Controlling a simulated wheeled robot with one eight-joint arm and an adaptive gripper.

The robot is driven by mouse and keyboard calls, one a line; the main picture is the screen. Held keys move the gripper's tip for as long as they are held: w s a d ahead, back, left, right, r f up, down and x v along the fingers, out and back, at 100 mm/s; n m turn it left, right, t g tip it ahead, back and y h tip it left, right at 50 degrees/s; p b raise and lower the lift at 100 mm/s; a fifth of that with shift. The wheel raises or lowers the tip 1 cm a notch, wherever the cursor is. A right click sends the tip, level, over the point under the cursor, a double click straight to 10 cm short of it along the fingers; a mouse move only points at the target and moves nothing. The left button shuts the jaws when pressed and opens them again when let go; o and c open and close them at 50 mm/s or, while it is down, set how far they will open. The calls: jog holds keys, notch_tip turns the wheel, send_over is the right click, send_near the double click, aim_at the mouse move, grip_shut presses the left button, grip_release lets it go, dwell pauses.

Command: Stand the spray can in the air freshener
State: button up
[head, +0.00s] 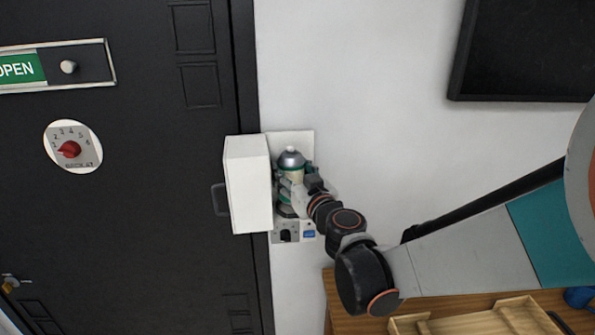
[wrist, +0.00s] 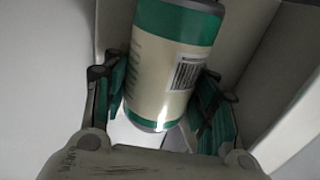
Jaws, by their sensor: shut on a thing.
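The air freshener (head: 248,185) is a white wall box whose cover stands swung out to the left; its pale back plate (head: 305,142) shows behind the can. The spray can (head: 291,160), cream and green with a grey domed top, is upright in front of that plate, beside the cover. In the wrist view the can (wrist: 165,65) shows its label and barcode between my green-padded fingers. My gripper (head: 298,192) is shut on the can's body from the right. Whether the can's base touches a seat is hidden in the head view and unclear in the wrist view.
A black door with a green OPEN sign (head: 25,70) and a red dial (head: 72,149) is at the left. A small switch plate (head: 290,232) sits just below the air freshener. A wooden tray (head: 490,318) lies on the counter at bottom right.

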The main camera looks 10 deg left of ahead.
aim_at(295, 161)
jog(key=shift+f+b, duration=0.3)
jog(key=shift+f, duration=0.05)
jog(key=shift+f+b, duration=0.3)
jog(key=shift+f+b, duration=0.65)
jog(key=shift+f, duration=0.1)
dwell(0.4)
jog(key=o, duration=1.3)
jog(key=shift+c, duration=0.2)
jog(key=shift+r, duration=0.15)
jog(key=shift+r+p, duration=2.5)
jog(key=shift+r, duration=0.95)
jog(key=shift+s, duration=0.1)
